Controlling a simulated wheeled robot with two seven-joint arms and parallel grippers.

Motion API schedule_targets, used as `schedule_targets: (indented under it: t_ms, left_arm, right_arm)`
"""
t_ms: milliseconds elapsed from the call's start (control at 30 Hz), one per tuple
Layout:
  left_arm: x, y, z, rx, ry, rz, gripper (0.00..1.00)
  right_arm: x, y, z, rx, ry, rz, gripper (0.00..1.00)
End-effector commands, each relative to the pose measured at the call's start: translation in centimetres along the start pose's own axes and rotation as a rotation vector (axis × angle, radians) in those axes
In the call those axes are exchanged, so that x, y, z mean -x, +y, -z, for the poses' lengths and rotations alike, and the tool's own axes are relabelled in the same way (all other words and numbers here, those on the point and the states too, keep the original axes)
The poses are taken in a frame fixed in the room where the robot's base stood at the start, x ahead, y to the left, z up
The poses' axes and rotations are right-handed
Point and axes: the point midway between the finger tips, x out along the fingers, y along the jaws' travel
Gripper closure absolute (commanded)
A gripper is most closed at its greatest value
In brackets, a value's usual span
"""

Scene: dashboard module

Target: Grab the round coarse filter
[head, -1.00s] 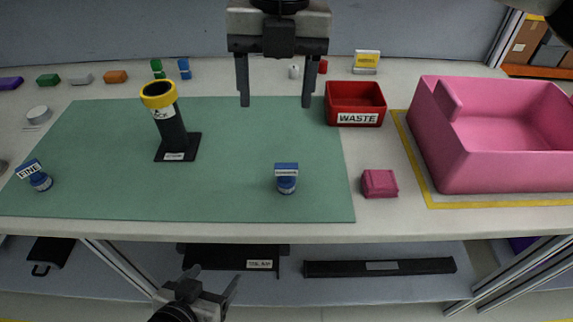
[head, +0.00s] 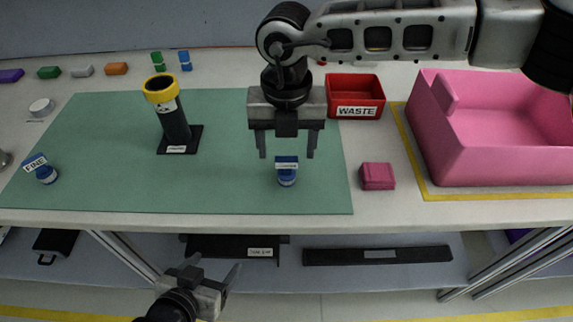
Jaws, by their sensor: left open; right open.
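A small round blue-and-white filter (head: 287,177) stands on the green mat (head: 110,190), right of its middle. Its blue tag carries a label too small to read. A similar blue filter (head: 46,174) at the mat's left edge has a tag reading FINE. My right gripper (head: 287,156) is open, pointing down, with its two fingers apart above and around the upper part of the unread filter in the picture; I cannot tell whether they touch it. My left gripper (head: 218,272) is open and empty, low in front of the table.
A black tube with a yellow rim (head: 162,88) stands on the mat. A red WASTE bin (head: 355,97), a pink block (head: 377,176) and a large pink bin (head: 490,165) are to the right. Small coloured blocks (head: 117,69) lie along the back.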

Motion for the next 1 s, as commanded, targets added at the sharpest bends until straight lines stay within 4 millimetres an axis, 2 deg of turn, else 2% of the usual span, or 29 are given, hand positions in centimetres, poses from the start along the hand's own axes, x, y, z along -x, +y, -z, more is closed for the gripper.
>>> schedule_targets:
  t_ms: [200,433,600,1000]
  left_arm:
    - [0.1,-0.1,0.2,-0.011,-0.004,0.003,0.29]
    - [0.0,-0.2,-0.2,-0.012,-0.011,0.003,0.29]
    - [0.0,-0.2,-0.2,-0.012,-0.010,0.003,0.29]
    - [0.1,-0.1,0.2,-0.009,-0.002,0.003,0.29]
  right_arm:
    - [-2.3,0.0,0.1,0.000,0.000,0.000,0.36]
    - [-2.4,0.0,0.0,0.000,0.000,0.000,0.36]
    - [-2.4,0.0,0.0,0.000,0.000,-0.001,0.84]
    - [-2.0,0.0,0.0,0.000,-0.001,-0.001,0.84]
